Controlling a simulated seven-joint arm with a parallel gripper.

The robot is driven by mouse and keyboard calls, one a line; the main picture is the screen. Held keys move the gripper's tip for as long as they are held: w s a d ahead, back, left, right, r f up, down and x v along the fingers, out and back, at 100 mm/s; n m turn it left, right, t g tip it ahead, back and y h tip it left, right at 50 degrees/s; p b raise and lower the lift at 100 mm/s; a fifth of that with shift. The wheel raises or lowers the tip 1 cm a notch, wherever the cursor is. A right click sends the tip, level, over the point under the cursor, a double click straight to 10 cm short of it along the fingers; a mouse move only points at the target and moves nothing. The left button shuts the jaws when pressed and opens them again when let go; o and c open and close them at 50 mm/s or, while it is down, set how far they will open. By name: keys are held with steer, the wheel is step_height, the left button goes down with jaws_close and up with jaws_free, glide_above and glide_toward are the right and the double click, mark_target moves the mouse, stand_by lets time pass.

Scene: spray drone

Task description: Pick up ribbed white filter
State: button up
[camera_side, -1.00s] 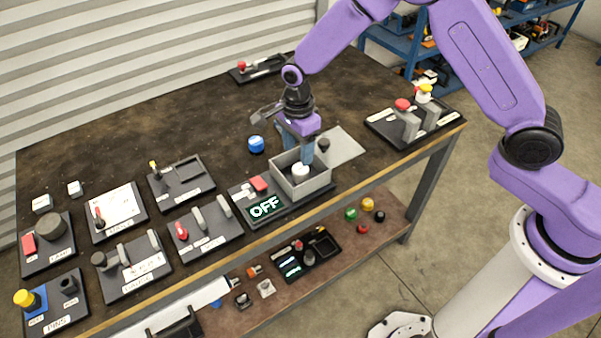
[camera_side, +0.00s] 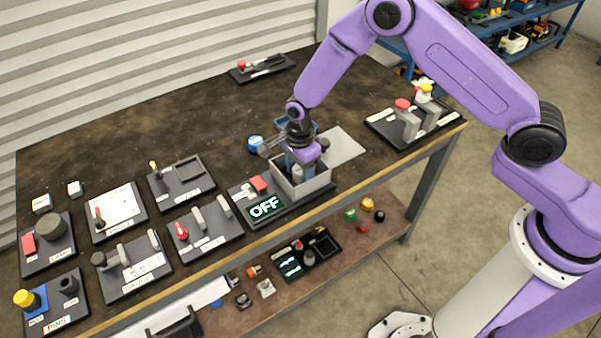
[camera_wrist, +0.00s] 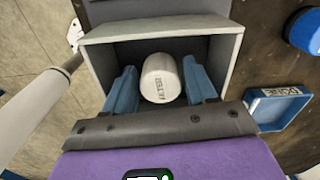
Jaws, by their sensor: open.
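The white filter (camera_wrist: 161,80) stands inside an open grey box (camera_wrist: 165,30), with dark lettering on its side. In the side view the filter is mostly hidden by my gripper, and the grey box (camera_side: 318,184) stands on a black base near the table's front edge. My gripper (camera_wrist: 163,86) is open, with one blue finger on each side of the filter. The fingers reach down inside the box walls. I cannot tell whether either finger touches the filter; a small gap seems to show on the left.
The box walls stand close around my fingers. A blue round cap (camera_wrist: 304,30) and a blue tray (camera_wrist: 278,108) marked DONE lie on the table beside the box. The base has a red button (camera_side: 259,184) and a display (camera_side: 265,207) reading OFF. A grey plate (camera_side: 343,146) lies behind.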

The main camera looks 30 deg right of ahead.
mark_target(299, 169)
steer(key=c, duration=0.9)
steer(key=shift+r, duration=0.5)
step_height(299, 169, up, 2)
steer(key=shift+r, duration=0.1)
steer(key=s+r, duration=0.1)
steer(key=s+d+r, duration=0.1)
steer(key=r, duration=0.1)
steer(key=s+r, duration=0.2)
steer(key=shift+d+r, duration=0.2)
steer(key=shift+d, duration=0.15)
steer(key=s+d+r, duration=0.3)
steer(key=s+r, duration=0.1)
steer(key=s, duration=0.4)
steer(key=shift+s+d+r, duration=0.15)
steer(key=shift+s+d, duration=0.15)
steer(key=shift+d, duration=0.05)
steer(key=w+d+r+n, duration=0.1)
steer(key=w+d+n, duration=0.1)
steer(key=d+n, duration=1.3)
steer(key=shift+d+n, duration=0.15)
steer(key=shift+n, duration=0.75)
